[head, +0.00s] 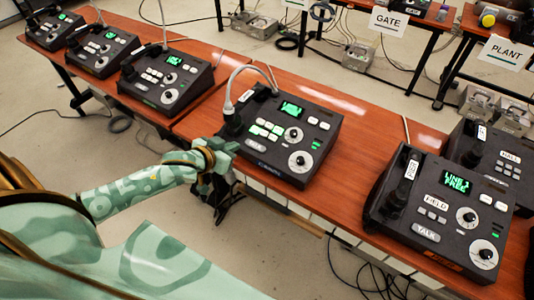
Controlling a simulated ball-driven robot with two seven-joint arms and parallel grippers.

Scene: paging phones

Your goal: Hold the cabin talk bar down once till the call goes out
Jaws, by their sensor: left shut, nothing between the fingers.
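The middle paging phone (285,165) is a black desk unit with a gooseneck microphone, a lit green screen, several buttons, two dials and a grey talk bar (256,145) on its front left. No "cabin" label is readable on any unit. My left gripper (232,147) is shut and empty at the front left corner of this phone. Its tips are just left of the talk bar, and I cannot tell if they touch the phone. My right gripper is not in view.
Another phone (437,220) at the right has a handset, its own talk bar and a screen reading "LINE 1 FREE". A further phone (496,155) stands behind it. Several similar phones, including one nearby (165,80), stand at the left. Cables hang below the table's front edge.

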